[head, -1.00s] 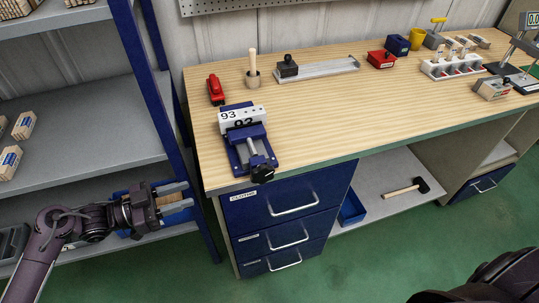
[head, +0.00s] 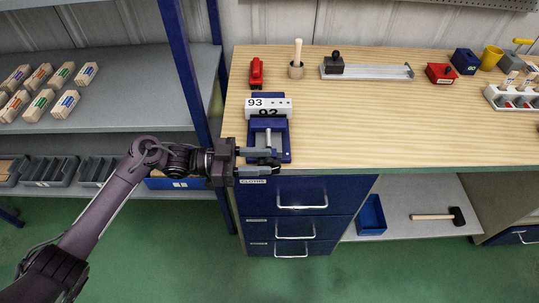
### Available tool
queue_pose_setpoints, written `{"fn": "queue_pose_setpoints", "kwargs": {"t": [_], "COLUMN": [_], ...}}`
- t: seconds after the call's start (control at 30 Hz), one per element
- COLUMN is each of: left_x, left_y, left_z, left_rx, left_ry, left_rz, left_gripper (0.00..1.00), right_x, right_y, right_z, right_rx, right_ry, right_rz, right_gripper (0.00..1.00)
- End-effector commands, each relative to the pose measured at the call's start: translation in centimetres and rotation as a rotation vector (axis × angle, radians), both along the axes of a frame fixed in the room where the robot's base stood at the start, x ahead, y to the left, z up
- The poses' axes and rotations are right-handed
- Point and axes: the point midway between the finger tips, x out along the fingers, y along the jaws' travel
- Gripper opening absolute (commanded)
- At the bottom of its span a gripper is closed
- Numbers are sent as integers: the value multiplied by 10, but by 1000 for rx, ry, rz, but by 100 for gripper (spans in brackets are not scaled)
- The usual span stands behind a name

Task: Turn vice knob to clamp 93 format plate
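The blue vice (head: 284,145) stands at the left front of the wooden workbench. The white format plate marked 93 (head: 281,106) sits upright in it, toward the back. The vice knob, dark at the front edge, is mostly hidden behind my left gripper. My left gripper (head: 268,162) reaches in from the left at the bench's front edge. Its two fingers are spread, one above the other, around the knob's place. Whether they touch the knob I cannot tell. My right gripper is not in view.
Drawers (head: 300,193) are below.

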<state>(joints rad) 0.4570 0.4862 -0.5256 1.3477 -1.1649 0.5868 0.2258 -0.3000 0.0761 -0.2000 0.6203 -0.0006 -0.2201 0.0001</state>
Motion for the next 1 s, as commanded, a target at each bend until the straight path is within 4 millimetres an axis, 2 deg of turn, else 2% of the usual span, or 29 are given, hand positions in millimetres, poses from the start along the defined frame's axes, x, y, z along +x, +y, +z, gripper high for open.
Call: {"fn": "queue_pose_setpoints", "kwargs": {"t": [0.1,0.2,0.47,0.77,1.0], "left_x": [0,0,0,0,0], "left_y": [-14,-19,-21,-21,-21], "left_z": [2,1,0,0,1], "left_rx": [-2,0,0,0,8], "left_ry": [0,-1,-2,-2,-2], "left_rz": [0,1,1,1,1], "left_gripper": [35,35,35,0,0], "right_x": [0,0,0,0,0], "right_y": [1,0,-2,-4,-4], "right_z": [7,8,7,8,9], "right_rx": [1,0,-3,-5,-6], "right_ry": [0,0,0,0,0], "right_rz": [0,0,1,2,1], "right_gripper": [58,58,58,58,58]}}
